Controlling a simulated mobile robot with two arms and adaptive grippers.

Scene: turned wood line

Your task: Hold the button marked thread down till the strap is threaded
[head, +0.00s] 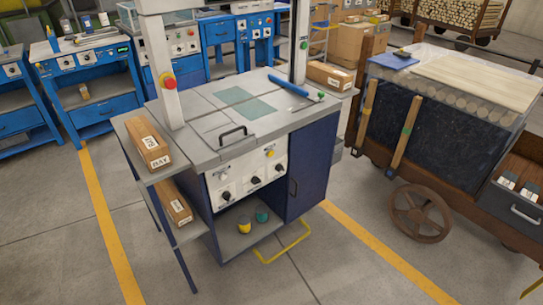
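A grey-topped machine bench (205,152) with a dark blue cabinet stands in the middle of the head view. Its white front panel (240,184) carries several dark knobs and a yellow round control (270,153). The panel's labels are too small to read, so I cannot tell which button is marked thread. A red button on a yellow base (168,81) is on the left post, and a green button (304,44) is on the right post. I cannot make out a strap. Neither of my grippers is in view.
Long boxes lie on the bench's left shelves (131,142). A blue tool (288,86) lies on top. A yellow rail (285,247) sticks out low in front. A wooden cart (365,140) stands on the right. The floor in front is clear.

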